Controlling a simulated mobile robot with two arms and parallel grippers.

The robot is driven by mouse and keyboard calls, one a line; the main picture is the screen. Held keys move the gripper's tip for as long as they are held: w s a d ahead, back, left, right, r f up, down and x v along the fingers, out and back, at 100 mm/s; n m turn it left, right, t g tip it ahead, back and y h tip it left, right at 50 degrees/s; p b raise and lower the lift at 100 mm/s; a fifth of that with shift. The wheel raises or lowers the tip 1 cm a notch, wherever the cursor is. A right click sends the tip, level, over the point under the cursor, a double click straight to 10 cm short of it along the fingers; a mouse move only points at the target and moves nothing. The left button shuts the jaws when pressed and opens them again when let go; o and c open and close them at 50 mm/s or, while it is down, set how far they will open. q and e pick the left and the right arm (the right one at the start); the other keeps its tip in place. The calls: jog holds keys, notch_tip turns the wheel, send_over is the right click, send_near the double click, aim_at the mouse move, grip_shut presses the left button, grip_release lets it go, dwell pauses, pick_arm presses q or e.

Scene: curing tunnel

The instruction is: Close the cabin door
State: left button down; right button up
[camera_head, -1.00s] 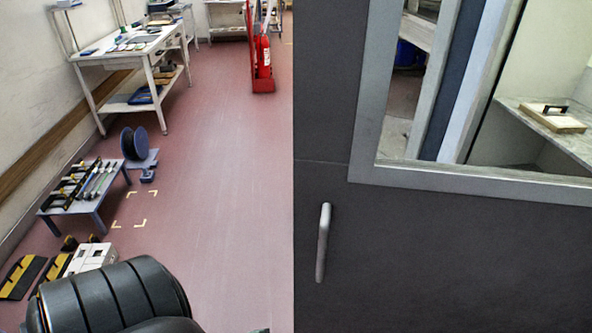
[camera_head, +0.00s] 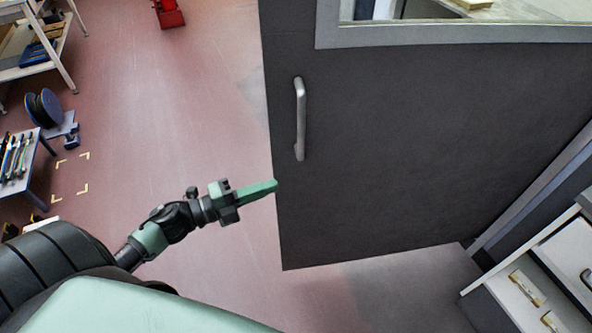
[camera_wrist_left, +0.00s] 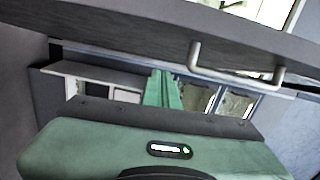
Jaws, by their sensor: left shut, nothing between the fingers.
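The cabin door (camera_head: 400,150) is a dark grey panel with a window in a light grey frame at its top. It stands open, with its free edge to the left in the head view. A silver bar handle (camera_head: 300,118) is upright near that edge; it also shows in the left wrist view (camera_wrist_left: 235,75). My left gripper (camera_head: 275,186) is shut and empty, its green fingers pointing right at the door's free edge, below the handle. I cannot tell whether the fingertips touch the door. The green fingers show in the wrist view (camera_wrist_left: 162,90). My right gripper is not in view.
A drawer unit (camera_head: 545,275) stands at the lower right, beside the door frame (camera_head: 535,190). A low blue table (camera_head: 38,160) with tools and a cable reel (camera_head: 45,108) are at the left. The red floor (camera_head: 180,110) between them and the door is clear.

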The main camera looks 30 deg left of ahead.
aim_at(305, 162)
pick_arm(q)
jog(key=shift+m+h, duration=0.5)
jog(key=shift+m, duration=0.1)
jog(key=p+x, duration=0.1)
jog(key=x, duration=0.2)
jog(key=p+x, duration=0.1)
jog(key=x, duration=0.3)
jog(key=w+a+r+p+x, duration=0.1)
jog(key=x, duration=0.3)
jog(key=shift+w+a+f, duration=0.1)
jog(key=shift+w+a, duration=0.35)
jog(key=shift+a, duration=0.05)
jog(key=shift+g, duration=0.3)
